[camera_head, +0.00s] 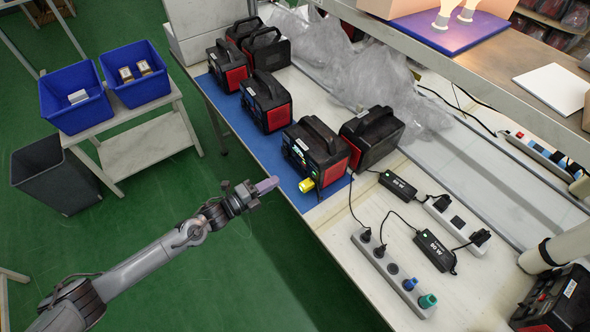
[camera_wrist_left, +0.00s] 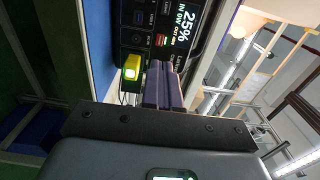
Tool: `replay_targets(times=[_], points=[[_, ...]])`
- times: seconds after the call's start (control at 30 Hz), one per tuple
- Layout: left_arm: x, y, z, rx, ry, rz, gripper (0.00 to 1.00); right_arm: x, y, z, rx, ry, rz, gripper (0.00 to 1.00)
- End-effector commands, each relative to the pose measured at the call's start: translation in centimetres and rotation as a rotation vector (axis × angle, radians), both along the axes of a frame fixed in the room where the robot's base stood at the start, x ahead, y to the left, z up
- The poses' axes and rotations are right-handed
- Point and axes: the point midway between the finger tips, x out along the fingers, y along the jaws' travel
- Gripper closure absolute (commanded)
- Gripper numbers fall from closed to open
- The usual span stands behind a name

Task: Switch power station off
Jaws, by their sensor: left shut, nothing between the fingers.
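The power station (camera_head: 318,150), a black and red box with a handle on top, stands at the near edge of the bench on a blue mat. Its front faces left and a yellow plug (camera_head: 306,185) sits low on it. In the left wrist view, its lit screen (camera_wrist_left: 185,25) reads 25%, and the yellow plug (camera_wrist_left: 132,67) shows beside the fingers. My left gripper (camera_head: 267,185) is shut and empty, a short way in front of this panel and apart from it. Its purple fingers (camera_wrist_left: 165,85) point at the panel. My right gripper is not in view.
Several other power stations (camera_head: 266,101) stand along the bench. Power strips (camera_head: 392,272) and black adapters (camera_head: 435,250) with cables lie to the right. Blue bins (camera_head: 135,73) stand on a side table at left. The green floor before the bench is clear around my left arm.

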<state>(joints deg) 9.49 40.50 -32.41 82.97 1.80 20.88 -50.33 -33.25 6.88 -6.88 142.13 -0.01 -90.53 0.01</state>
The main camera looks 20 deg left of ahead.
Motion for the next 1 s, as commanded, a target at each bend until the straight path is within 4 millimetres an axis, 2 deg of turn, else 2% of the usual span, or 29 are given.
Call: replay_targets(times=[0.2,0.5,0.7,1.0], points=[[3.7,-2.3,0.0,-0.002,-0.003,0.001,1.0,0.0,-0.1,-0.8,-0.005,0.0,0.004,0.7],[7.0,-4.4,0.0,0.0,-0.001,0.001,1.0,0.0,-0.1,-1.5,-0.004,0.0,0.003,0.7],[7.8,-4.9,0.0,0.001,-0.001,0.0,1.0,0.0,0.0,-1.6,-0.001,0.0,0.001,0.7],[7.9,-5.0,0.0,0.001,-0.001,0.0,1.0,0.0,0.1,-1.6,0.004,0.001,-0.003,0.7]])
